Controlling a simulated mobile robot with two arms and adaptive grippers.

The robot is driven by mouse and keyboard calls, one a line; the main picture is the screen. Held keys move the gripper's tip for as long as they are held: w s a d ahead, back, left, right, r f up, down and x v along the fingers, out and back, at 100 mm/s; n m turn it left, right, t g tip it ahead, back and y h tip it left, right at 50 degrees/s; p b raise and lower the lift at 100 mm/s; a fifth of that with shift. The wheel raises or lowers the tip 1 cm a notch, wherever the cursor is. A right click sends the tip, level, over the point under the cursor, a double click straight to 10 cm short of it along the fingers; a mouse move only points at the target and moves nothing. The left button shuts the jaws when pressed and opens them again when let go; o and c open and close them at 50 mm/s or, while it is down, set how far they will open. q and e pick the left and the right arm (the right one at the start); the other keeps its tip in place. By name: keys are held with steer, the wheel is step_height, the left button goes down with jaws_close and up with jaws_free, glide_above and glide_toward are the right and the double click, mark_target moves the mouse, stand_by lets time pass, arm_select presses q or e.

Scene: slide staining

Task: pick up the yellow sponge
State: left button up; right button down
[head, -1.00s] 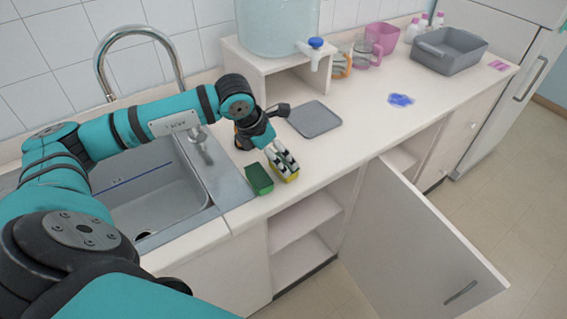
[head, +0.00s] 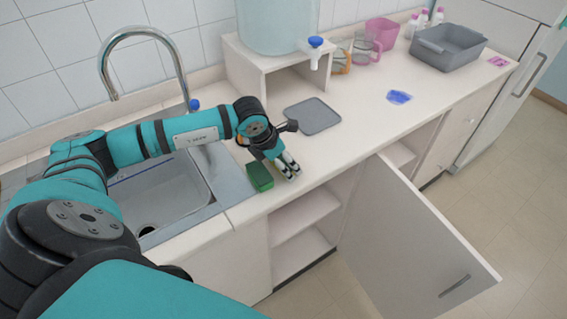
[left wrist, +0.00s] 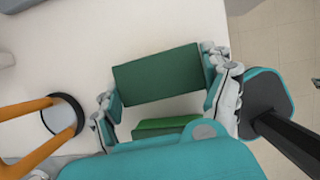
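My left gripper (head: 288,172) points down at the front of the counter, right of a green sponge (head: 260,178). No yellow shows in either view now. In the left wrist view a green-topped block (left wrist: 157,74) lies between the two spread fingers, with a pad close against each end. By its place it is the yellow sponge seen from above, its yellow sides hidden. I cannot tell whether the pads press on it. The green sponge is partly hidden by my gripper's palm in the left wrist view (left wrist: 165,127). My right gripper is not in view.
The sink (head: 165,190) is on the left. A grey tray (head: 313,116) lies behind the gripper, near the white dispenser stand (head: 250,82). A blue patch (head: 399,96) and a grey basin (head: 448,48) are farther right. An open cabinet door (head: 415,235) juts out in front.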

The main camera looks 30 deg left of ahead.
arm_select(q)
steer(key=shift+c, duration=0.7)
steer(key=shift+w+r+b, duration=0.1)
steer(key=shift+r+b, duration=0.4)
steer(key=shift+r, duration=0.3)
steer(key=shift+s+d+r+b, duration=0.15)
steer(key=shift+r+b, duration=0.15)
steer(key=shift+r, duration=0.15)
steer(key=shift+s+d+r+b, duration=0.1)
steer(key=shift+r+b, duration=0.15)
steer(key=shift+r, duration=0.2)
steer(key=s+d+r+b, duration=0.1)
steer(key=s+d+b, duration=0.3)
steer(key=s+d, duration=0.6)
steer(key=shift+s+d+r, duration=0.3)
steer(key=shift+s+d, duration=0.1)
steer(key=shift+s, duration=0.15)
